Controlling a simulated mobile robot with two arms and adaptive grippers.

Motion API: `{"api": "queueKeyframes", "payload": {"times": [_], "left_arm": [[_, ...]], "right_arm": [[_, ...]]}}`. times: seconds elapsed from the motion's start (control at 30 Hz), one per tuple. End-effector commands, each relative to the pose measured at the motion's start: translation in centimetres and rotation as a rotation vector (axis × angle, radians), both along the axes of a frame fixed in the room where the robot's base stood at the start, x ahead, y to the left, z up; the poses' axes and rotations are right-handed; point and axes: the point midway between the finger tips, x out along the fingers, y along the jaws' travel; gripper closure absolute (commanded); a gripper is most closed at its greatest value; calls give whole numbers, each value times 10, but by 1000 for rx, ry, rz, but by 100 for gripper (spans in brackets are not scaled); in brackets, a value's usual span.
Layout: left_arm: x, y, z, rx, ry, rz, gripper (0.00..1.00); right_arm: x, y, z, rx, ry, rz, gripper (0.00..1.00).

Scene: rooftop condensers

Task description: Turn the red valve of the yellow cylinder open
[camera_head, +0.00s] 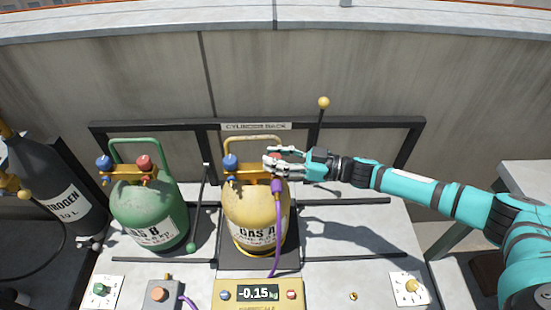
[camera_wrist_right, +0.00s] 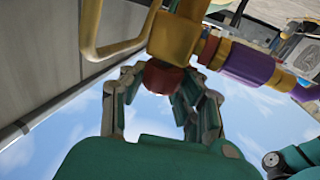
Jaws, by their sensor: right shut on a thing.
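The yellow cylinder (camera_head: 246,211), labelled GAS A, stands upright on a dark scale plate in the rack. It has a blue valve (camera_head: 231,162) on its left. Its red valve (camera_wrist_right: 162,76) shows between the fingers in the right wrist view and is mostly hidden by them in the head view. My right gripper (camera_head: 270,159) reaches in from the right and is shut on the red valve; it also shows in the right wrist view (camera_wrist_right: 152,88). A purple hose (camera_head: 278,215) hangs from the fitting below the valve. My left gripper is not in view.
A green cylinder (camera_head: 147,215) with blue and red valves stands to the left. A dark nitrogen cylinder (camera_head: 55,180) leans farther left. A yellow scale display (camera_head: 258,293) reads -0.15 in front. The bench right of the yellow cylinder is mostly clear. A rack bar (camera_head: 375,123) runs behind.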

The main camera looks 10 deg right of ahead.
Motion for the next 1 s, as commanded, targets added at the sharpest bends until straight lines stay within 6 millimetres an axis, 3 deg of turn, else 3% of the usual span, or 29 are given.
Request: {"api": "queueKeyframes", "payload": {"times": [0.57, 0.6, 0.7, 0.8, 1.0], "left_arm": [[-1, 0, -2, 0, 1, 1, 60], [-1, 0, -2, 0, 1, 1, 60], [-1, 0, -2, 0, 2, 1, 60], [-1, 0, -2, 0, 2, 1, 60], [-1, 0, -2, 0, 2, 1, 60]], "right_arm": [[1, 0, 1, 2, -1, 37, 100], [1, 0, 1, 2, -1, 37, 68], [1, 0, 1, 2, -1, 37, 55], [1, 0, 1, 1, -2, 38, 43], [0, 0, 0, 1, 0, 38, 43]]}}
